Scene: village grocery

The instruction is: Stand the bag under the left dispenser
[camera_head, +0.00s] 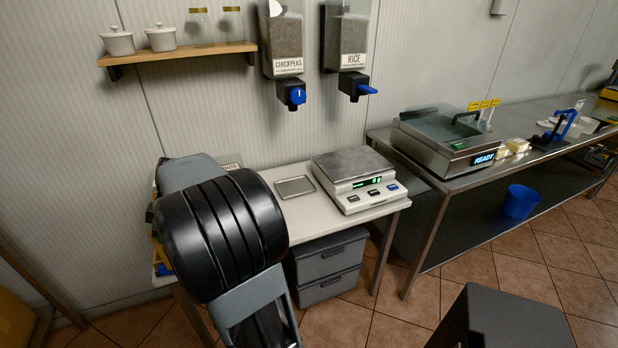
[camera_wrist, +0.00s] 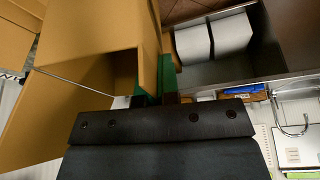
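In the wrist view a tan, open-topped bag (camera_wrist: 88,88) fills the left side. Its right wall reaches the fingers of my gripper (camera_wrist: 156,99), which carry green pads and sit close together. I cannot tell whether they press on that wall or stand loosely around it. In the head view my arm hides my gripper and most of the table's left end. The left dispenser (camera_head: 285,40), labelled CHICKPEAS with a blue knob, hangs on the wall. Below it the table holds a small metal tray (camera_head: 295,186) with nothing on it.
A scale (camera_head: 353,182) stands right of the tray, below the RICE dispenser (camera_head: 348,45). Grey drawers (camera_head: 328,262) are under the table. A wall shelf (camera_head: 180,55) holds jars. A steel bench (camera_head: 470,170) with a READY machine (camera_head: 445,140) stands to the right. More tan shapes (camera_wrist: 15,45) show in the wrist view.

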